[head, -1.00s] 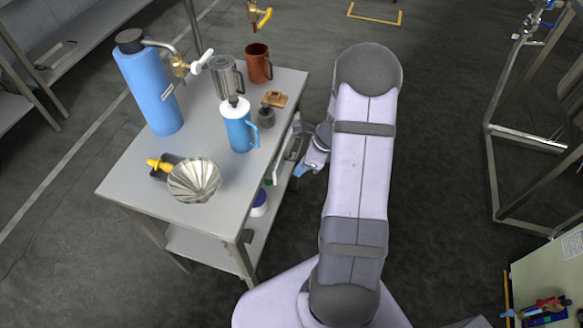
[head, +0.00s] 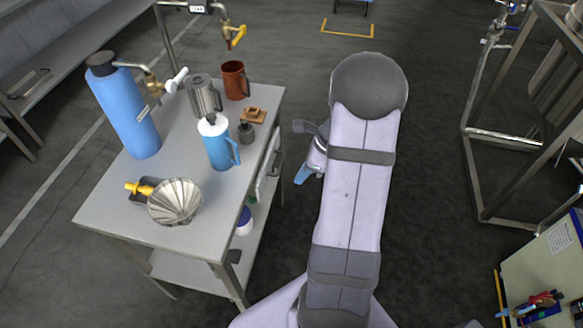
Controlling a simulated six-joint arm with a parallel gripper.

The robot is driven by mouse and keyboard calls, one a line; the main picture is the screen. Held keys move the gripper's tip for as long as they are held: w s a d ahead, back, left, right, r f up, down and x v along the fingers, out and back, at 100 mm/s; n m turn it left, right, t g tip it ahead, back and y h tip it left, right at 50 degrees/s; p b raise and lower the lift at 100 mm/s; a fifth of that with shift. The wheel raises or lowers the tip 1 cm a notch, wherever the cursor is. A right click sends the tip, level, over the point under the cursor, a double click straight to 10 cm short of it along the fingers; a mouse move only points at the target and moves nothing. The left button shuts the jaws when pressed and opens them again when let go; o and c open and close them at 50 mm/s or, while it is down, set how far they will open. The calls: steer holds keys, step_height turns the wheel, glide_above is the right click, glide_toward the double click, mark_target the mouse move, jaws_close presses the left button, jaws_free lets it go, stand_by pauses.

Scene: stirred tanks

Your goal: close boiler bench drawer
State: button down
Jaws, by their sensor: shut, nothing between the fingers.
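The boiler bench (head: 215,225) is a grey metal table in the left half of the head view. A pale drawer front (head: 270,160) shows under its right edge. It looks close to the bench side, but I cannot tell whether it is fully in. My gripper (head: 301,178), with blue fingertips, is shut and empty. It is right of the drawer front, with a strip of dark floor showing between them. My arm hides part of the gripper.
On the bench stand a blue boiler cylinder (head: 128,115) with a tap, a blue jug (head: 216,148), a steel jug (head: 202,98), a copper mug (head: 234,80) and a fluted metal bowl (head: 175,203). A metal frame (head: 470,170) stands at right. Floor between is clear.

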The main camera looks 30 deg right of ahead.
steer(key=w+d+t+b, duration=0.1)
steer(key=w+d+b, duration=0.3)
steer(key=d, duration=0.7)
steer(key=w+a+f+p, duration=0.3)
steer(key=w+a+f, duration=0.3)
steer(key=a, duration=0.2)
steer(key=shift+a+f+n, duration=0.15)
steer(key=shift+f+n, duration=0.15)
steer(key=shift+f, duration=0.05)
steer(key=shift+w, duration=0.1)
